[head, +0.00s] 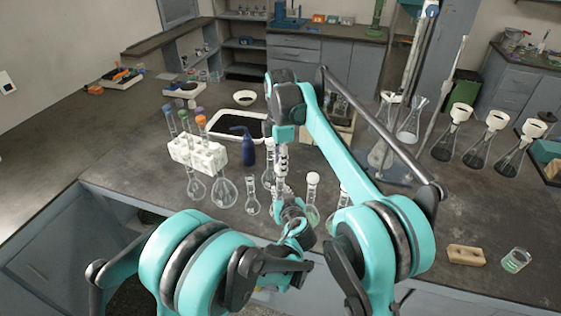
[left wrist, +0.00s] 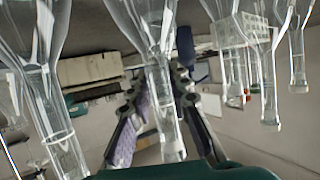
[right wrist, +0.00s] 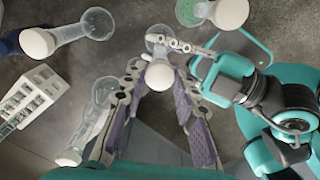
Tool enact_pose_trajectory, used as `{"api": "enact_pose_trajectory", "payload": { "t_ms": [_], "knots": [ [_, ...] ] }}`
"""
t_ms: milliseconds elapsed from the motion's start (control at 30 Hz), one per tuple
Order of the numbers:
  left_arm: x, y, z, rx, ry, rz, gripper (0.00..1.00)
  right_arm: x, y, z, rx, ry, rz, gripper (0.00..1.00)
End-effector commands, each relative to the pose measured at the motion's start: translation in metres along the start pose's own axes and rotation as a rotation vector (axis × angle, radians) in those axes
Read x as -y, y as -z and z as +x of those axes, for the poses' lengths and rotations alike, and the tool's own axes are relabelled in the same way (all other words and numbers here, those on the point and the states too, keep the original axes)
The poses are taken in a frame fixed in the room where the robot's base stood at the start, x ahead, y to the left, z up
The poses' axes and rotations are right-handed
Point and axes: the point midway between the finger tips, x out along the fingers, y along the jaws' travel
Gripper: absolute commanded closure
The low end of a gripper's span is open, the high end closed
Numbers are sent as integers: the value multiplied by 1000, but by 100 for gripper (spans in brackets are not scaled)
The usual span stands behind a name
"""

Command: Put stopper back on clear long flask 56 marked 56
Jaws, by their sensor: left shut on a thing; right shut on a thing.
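A clear long-necked flask (left wrist: 155,30) shows inverted in the left wrist view. My left gripper (left wrist: 158,78) is shut around its neck; in the head view this gripper (head: 290,212) is low in the middle. A white stopper (right wrist: 159,75) is between the fingers of my right gripper (right wrist: 160,66), which is shut on it. In the head view my right gripper (head: 281,172) points down just above the left one. The stopper appears in line with the neck; I cannot tell whether it is seated. The number 56 is not readable.
Several clear flasks stand close by, including one (head: 224,190) at left and a white-stoppered one (head: 312,198) at right. A white tube rack (head: 197,155) and blue bottle (head: 247,148) are behind. Dark-liquid flasks (head: 480,145) stand right.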

Motion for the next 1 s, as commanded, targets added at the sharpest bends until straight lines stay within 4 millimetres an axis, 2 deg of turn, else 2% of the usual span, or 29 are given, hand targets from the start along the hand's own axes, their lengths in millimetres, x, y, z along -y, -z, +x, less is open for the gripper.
{"api": "enact_pose_trajectory", "payload": {
  "t_ms": [333,467,567,1000],
  "knots": [
    [0,0,0,0,0,0,100,0,0,6,0,0,1,86],
    [0,0,0,0,0,0,100,0,0,6,0,0,82,86],
    [0,0,0,0,0,0,100,0,0,6,0,0,263,86],
    [0,0,0,0,0,0,100,0,0,7,2,0,1349,86]
  ]
}}
